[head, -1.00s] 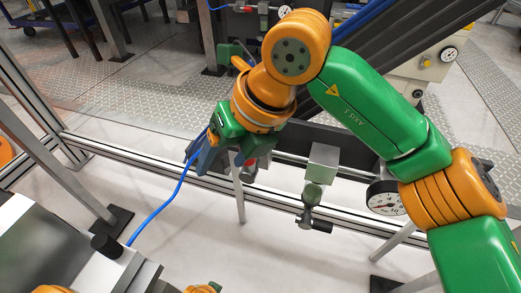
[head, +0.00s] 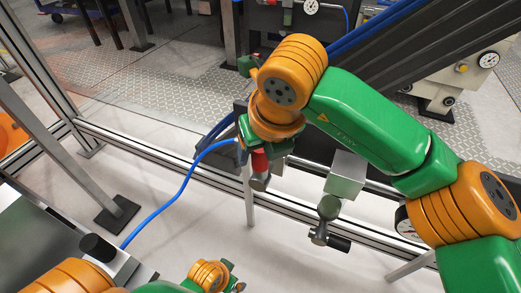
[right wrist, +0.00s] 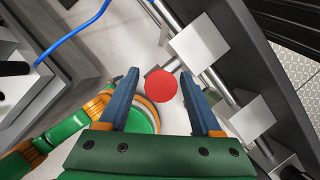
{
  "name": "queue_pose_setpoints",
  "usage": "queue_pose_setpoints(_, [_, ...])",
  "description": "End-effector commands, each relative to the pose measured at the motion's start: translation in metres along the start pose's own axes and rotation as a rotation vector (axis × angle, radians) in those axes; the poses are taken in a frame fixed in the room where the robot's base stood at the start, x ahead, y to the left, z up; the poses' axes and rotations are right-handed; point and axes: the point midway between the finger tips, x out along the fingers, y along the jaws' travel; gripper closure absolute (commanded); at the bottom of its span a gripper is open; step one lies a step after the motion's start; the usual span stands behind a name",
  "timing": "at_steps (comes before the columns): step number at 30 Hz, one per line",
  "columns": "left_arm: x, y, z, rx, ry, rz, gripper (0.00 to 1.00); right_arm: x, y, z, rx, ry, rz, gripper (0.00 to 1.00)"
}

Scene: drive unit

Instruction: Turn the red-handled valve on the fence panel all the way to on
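The red handle (head: 259,161) of the valve shows just below my right gripper (head: 264,143) in the head view, on a grey fitting at the fence panel. In the right wrist view the red handle (right wrist: 161,85) is a round red disc between the two blue fingers of my right gripper (right wrist: 160,74). A gap shows on both sides, wider on the left, so the gripper is open around it in that view. How deep the fingers reach is hard to tell. Part of my left arm shows at the bottom of the head view; its fingers do not show.
A black-handled valve (head: 328,225) hangs under a grey block (head: 346,174) to the right. A blue hose (head: 178,195) runs down to the left. The fence rail (head: 150,160) passes behind.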

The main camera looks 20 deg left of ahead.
Motion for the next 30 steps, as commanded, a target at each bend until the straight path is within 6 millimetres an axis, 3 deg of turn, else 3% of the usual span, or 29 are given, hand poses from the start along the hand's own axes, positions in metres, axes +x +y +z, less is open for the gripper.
queue_pose_setpoints(1, [0.0000, 0.0000, 0.0000, 0.000, 0.000, 0.000, 0.00, -0.0001, 0.0000, 0.0000, 0.000, 0.000, 0.000, 0.51])
queue_pose_setpoints(6, [0.0001, 0.0000, 0.0000, 0.000, 0.000, 0.000, 0.00, -0.0002, 0.0000, 0.0000, 0.000, 0.000, 0.000, 0.97])
queue_pose_setpoints(7, [0.0001, 0.0000, 0.0000, 0.000, 0.000, 0.000, 0.00, -0.0002, 0.0000, 0.0000, 0.000, 0.000, 0.000, 1.00])
queue_pose_setpoints(30, [0.0001, -0.0001, -0.0002, 0.001, 0.001, 0.000, 0.00, -0.0005, 0.0000, 0.0002, 0.000, -0.001, 0.001, 1.00])
